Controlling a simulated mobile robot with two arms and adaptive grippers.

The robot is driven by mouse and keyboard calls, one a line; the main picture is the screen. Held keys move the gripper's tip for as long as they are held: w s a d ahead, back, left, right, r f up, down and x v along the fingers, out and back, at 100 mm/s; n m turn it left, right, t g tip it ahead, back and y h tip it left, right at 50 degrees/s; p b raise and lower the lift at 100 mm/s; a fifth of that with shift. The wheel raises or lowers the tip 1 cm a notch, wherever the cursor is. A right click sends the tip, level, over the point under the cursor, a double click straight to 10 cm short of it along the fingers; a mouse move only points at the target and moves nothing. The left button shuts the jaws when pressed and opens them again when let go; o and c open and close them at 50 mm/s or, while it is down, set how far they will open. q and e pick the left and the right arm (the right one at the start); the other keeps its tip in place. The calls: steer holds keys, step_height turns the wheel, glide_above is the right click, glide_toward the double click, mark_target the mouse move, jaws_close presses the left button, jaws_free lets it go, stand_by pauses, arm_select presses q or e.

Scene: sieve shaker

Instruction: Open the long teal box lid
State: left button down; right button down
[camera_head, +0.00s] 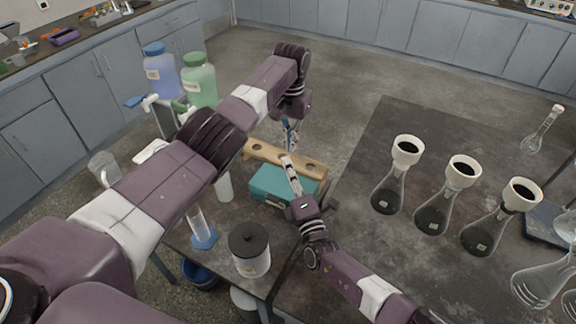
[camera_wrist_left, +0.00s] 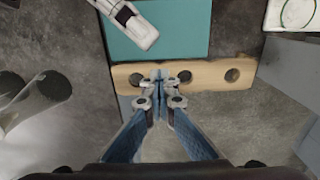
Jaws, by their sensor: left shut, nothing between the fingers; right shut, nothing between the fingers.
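The teal box (camera_head: 268,182) stands on the dark table in the head view. Its flat top looks closed, and it also fills the upper middle of the left wrist view (camera_wrist_left: 183,32). My left gripper (camera_head: 291,148) is shut and empty, pointing down behind the box by the wooden rack. In the left wrist view its fingertips (camera_wrist_left: 160,78) meet over the rack, just off the box's edge. My right gripper (camera_head: 287,162) is shut and empty, reaching across the box top from the front right. Whether it touches the lid cannot be told.
A wooden rack with holes (camera_head: 262,151) runs along the box's far side. A jar with a black lid (camera_head: 249,250), a cylinder with a blue base (camera_head: 203,238) and a white bottle (camera_head: 223,187) stand nearby. Several flasks with funnels (camera_head: 435,212) stand at right.

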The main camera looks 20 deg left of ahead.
stand_by(0.7)
arm_select(q)
steer(key=c, duration=1.4)
jaws_free()
steer(key=shift+r, duration=0.1)
